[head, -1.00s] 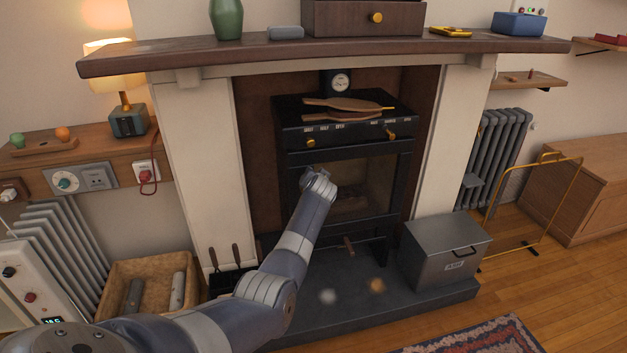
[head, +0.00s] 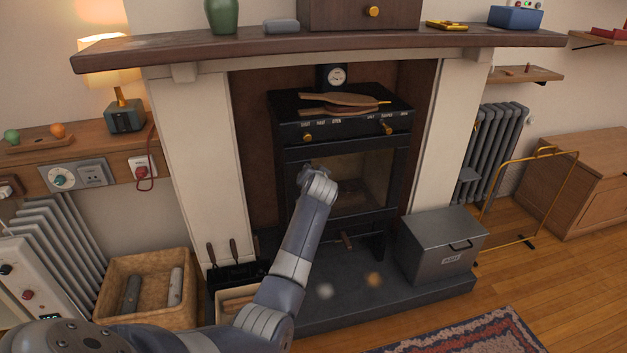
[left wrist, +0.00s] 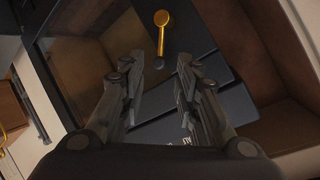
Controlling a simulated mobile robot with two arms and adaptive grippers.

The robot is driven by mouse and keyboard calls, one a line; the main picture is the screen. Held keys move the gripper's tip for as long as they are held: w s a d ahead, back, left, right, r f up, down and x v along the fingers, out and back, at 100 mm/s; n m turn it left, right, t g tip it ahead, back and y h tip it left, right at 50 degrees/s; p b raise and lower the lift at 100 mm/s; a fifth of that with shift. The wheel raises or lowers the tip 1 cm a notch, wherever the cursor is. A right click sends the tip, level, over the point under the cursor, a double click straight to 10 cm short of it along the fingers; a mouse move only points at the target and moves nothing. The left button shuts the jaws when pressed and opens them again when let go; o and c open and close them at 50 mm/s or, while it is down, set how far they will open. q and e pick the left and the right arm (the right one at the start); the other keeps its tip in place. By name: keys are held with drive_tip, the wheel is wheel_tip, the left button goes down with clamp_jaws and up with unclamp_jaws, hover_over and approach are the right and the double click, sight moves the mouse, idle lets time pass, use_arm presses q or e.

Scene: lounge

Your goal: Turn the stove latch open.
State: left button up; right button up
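The black stove (head: 345,125) stands in the fireplace, with a glass door (head: 350,180) below its control panel. My left arm reaches to the upper left part of the door in the head view, and my left gripper (head: 317,182) hides what is directly in front of it. In the left wrist view the left gripper (left wrist: 160,78) is open, its two fingers apart with nothing between them. A brass lever with a round end (left wrist: 162,35) is just beyond the fingertips, roughly in line with the gap. I take it for the latch. My right gripper is out of view.
Two brass knobs (head: 308,137) (head: 387,129) sit on the stove's panel above the gripper. Bellows (head: 340,99) lie on the stove top. A grey metal box (head: 440,250) stands on the hearth (head: 390,291) at the right. The mantel shelf (head: 320,48) overhangs above.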

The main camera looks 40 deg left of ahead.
use_arm(q)
drive_tip(key=shift+v, duration=2.75)
